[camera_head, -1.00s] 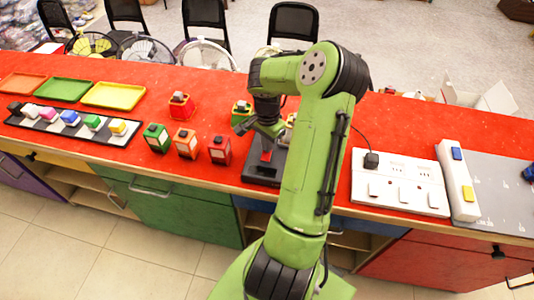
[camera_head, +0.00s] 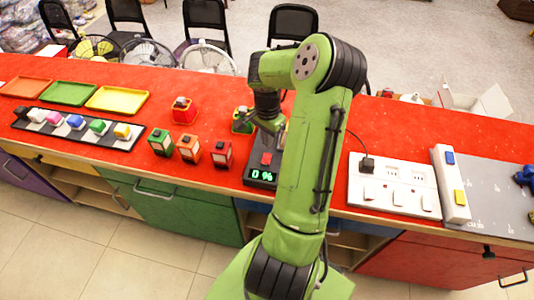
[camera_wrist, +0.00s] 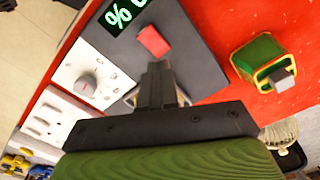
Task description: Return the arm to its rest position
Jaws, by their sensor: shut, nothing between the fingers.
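My green arm reaches over the red counter (camera_head: 330,238) in the head view. My gripper (camera_wrist: 158,70) is shut and empty in the wrist view, its fingers together above a dark device (camera_wrist: 195,45). In the head view my gripper is partly hidden behind the arm, just above the same device (camera_head: 252,168). The device has a red button (camera_wrist: 153,40) and a lit display (camera_head: 262,176) reading "0 %". I cannot tell from these views how far the fingertips are above the device.
Red, orange and green boxes (camera_head: 189,148) stand left of the device; another green box (camera_head: 242,122) is behind it. A white socket panel (camera_head: 393,186) lies to the right. Coloured trays (camera_head: 117,99) and a strip of blocks (camera_head: 80,128) are at left. Chairs stand behind.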

